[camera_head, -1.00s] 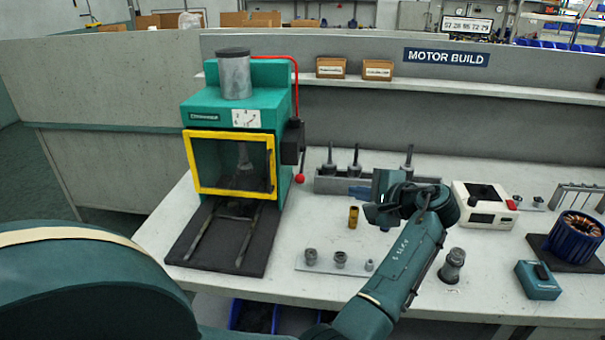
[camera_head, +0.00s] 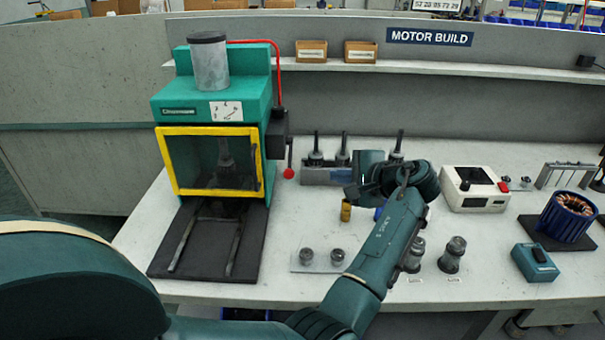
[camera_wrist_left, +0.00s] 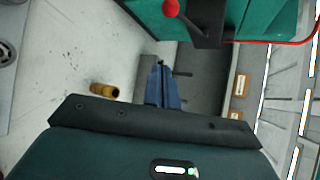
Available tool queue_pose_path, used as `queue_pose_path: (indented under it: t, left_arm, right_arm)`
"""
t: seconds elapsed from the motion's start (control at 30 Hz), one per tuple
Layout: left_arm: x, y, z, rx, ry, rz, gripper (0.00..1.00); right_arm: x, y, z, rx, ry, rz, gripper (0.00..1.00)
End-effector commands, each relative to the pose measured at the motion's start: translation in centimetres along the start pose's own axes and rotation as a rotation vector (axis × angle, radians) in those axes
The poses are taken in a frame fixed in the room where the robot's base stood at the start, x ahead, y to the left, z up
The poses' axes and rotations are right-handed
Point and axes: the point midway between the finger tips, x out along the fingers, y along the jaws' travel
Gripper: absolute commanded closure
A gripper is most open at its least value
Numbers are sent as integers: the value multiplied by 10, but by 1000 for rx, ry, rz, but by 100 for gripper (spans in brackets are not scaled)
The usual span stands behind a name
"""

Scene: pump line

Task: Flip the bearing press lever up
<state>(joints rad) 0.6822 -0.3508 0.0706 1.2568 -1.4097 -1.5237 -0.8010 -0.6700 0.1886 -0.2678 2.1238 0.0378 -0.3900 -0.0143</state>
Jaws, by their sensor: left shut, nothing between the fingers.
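The bearing press (camera_head: 215,105) is a teal machine with a yellow-framed front window, at the left of the bench. Its lever hangs down from a black box on the press's right side and ends in a red ball knob (camera_head: 289,173). The knob also shows at the top of the left wrist view (camera_wrist_left: 170,8). My left gripper (camera_head: 352,191) is to the right of the knob, apart from it. In the left wrist view its fingers (camera_wrist_left: 160,80) are shut and empty. My right gripper is not in view.
A brass cylinder (camera_head: 346,211) stands below my left gripper. A rack with upright tools (camera_head: 325,175) is behind it. A small plate with metal parts (camera_head: 320,262) lies in front. A white device (camera_head: 474,190) and a blue motor stator (camera_head: 568,217) are to the right.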

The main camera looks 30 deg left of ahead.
Motion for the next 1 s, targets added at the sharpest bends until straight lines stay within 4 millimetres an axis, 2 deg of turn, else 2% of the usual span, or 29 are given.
queue_pose_path:
  t: [0.17,0.27,0.67,1.0]
  left_arm:
    - [9,0,1,1,-3,0,100]
    - [23,0,1,1,-3,1,100]
    - [103,-1,1,1,-3,0,100]
    - [88,-1,34,-2,0,0,100]
  right_arm:
    - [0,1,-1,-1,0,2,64]
    - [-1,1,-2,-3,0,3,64]
    - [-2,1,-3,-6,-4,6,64]
    - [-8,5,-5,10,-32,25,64]
